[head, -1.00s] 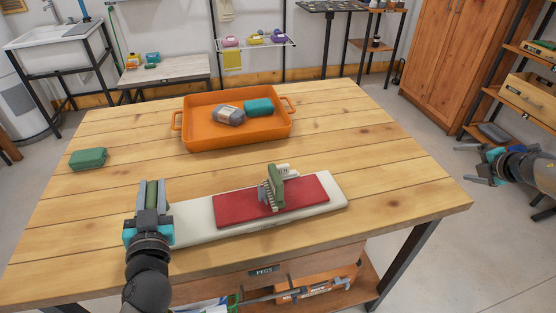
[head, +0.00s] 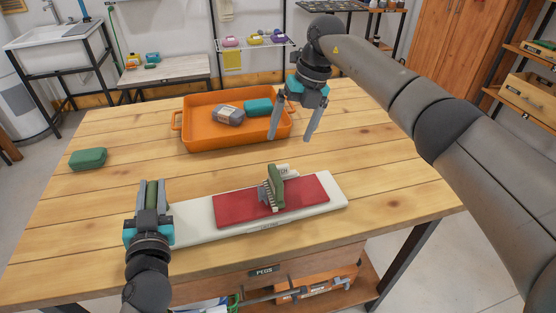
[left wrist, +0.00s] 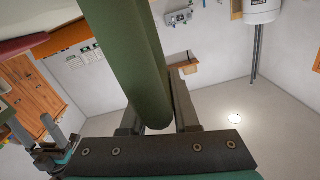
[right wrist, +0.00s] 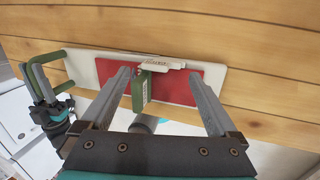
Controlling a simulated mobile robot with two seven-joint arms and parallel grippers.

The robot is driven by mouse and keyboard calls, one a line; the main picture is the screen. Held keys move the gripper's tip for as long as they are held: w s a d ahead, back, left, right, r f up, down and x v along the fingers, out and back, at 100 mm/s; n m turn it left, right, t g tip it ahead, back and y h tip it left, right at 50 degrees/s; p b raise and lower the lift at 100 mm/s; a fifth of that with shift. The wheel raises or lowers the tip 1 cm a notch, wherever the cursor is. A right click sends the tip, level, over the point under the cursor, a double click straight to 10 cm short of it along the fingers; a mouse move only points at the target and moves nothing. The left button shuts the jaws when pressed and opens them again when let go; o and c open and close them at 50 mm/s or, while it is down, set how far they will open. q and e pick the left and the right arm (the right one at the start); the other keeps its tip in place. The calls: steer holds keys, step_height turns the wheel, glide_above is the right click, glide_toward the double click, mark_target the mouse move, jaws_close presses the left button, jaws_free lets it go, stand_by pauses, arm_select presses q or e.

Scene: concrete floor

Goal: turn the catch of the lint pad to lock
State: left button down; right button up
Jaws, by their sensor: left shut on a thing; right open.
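The lint pad is a long white board (head: 188,222) with a red pad (head: 310,192) on top, lying near the table's front edge. Its green catch (head: 276,187) stands across the middle of the red pad, beside a white lettered plate (head: 292,171). The catch also shows in the right wrist view (right wrist: 139,92), between the fingers. My left gripper (head: 152,184) is shut on the green handle (left wrist: 135,60) at the board's left end. My right gripper (head: 291,139) is open and empty, above and behind the pad, fingers pointing down.
An orange tray (head: 188,136) with a grey block (head: 229,115) and a teal block (head: 258,107) stands behind the pad. A green block (head: 88,158) lies at the table's left. The wooden table (head: 130,130) is otherwise mostly clear.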

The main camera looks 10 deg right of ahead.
mark_target(278, 166)
steer(key=s+a+r+h, duration=0.2)
steer(key=a+r+h, duration=0.1)
steer(key=a+r, duration=0.15)
steer(key=shift+n+g, duration=0.3)
steer(key=f, duration=0.8)
steer(key=d+f, duration=0.1)
steer(key=f, duration=0.2)
steer(key=shift+w+f, duration=0.25)
steer(key=shift+f, duration=0.15)
steer(key=shift+c, duration=0.2)
steer(key=shift+a, duration=0.1)
steer(key=c, duration=1.3)
